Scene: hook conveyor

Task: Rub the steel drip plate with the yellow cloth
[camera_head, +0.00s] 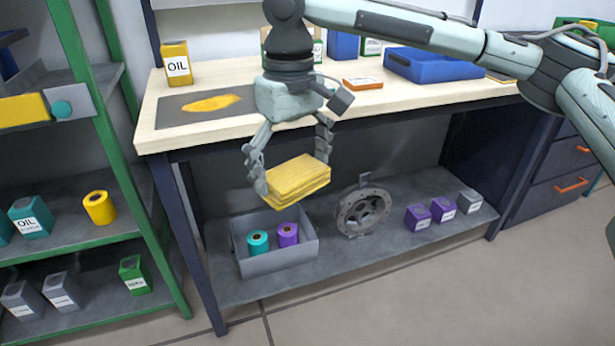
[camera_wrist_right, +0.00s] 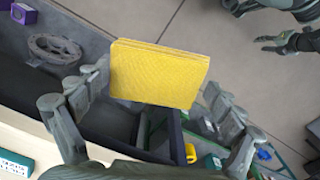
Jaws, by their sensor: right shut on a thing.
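The folded yellow cloth (camera_head: 298,180) is held between the two fingers of my right gripper (camera_head: 293,171), in front of the workbench and below its top. The cloth also shows in the right wrist view (camera_wrist_right: 158,75), across the gap between the fingers. The steel drip plate (camera_head: 166,116) lies flat on the left end of the bench top, with a yellow smear (camera_head: 212,103) on it. My right gripper and the cloth are to the right of the plate, apart from it. My left gripper (camera_wrist_right: 258,28) shows at the top right of the wrist view, fingers apart and empty.
A yellow oil can (camera_head: 177,64) stands behind the plate on the bench top (camera_head: 240,128). A blue tray (camera_head: 432,66) is farther right. Below the cloth, a grey bin (camera_head: 275,262) with two rolls and a round flange (camera_head: 363,210) sit on the lower shelf. A green rack (camera_head: 110,140) stands left.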

